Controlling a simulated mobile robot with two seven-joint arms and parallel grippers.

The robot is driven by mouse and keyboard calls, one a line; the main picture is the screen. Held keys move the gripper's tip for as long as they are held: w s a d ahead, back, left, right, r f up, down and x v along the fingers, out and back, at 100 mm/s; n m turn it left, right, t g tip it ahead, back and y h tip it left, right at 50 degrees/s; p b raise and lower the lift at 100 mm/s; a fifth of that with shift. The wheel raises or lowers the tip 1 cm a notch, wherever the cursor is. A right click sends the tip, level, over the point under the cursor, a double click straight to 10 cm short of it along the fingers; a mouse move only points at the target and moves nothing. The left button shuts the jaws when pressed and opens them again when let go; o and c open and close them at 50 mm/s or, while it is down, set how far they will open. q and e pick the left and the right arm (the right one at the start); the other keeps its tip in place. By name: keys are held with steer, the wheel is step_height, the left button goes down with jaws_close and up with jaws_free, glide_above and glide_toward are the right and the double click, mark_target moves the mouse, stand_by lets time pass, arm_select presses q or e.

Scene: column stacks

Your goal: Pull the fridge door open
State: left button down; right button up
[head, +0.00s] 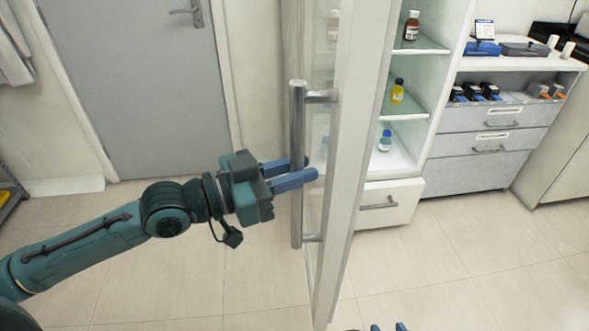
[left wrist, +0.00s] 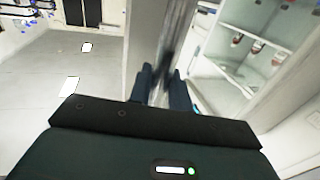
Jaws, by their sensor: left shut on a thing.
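The fridge door (head: 357,150) is a glass panel in a white frame, standing swung open away from the white cabinet. Its vertical metal handle (head: 297,130) is on the left face of the door. My left gripper (head: 300,178) is shut on the handle, below its middle, with a blue finger on each side of the bar. The left wrist view also shows the handle (left wrist: 172,55) between the fingers (left wrist: 160,88). Only the blue fingertips of my right gripper (head: 388,327) show, apart, at the bottom edge of the head view.
Bottles, such as a yellow one (head: 397,91), stand on the cabinet's open shelves, right of the door. A drawer (head: 385,204) is below them. A grey drawer counter (head: 485,145) stands further right. A grey room door (head: 140,80) is behind. The tiled floor (head: 460,265) in front looks clear.

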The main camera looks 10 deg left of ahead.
arm_select(q)
steer(key=shift+w+a+r, duration=0.1)
steer(key=shift+w, duration=0.05)
steer(key=c, duration=1.5)
jaws_free()
steer(key=shift+o, duration=0.8)
steer(key=b+v, duration=0.2)
steer(key=v, duration=1.1)
arm_select(e)
steer(key=shift+d+f+t, duration=0.15)
steer(key=shift+f+t, duration=0.1)
steer(key=shift+t, duration=0.15)
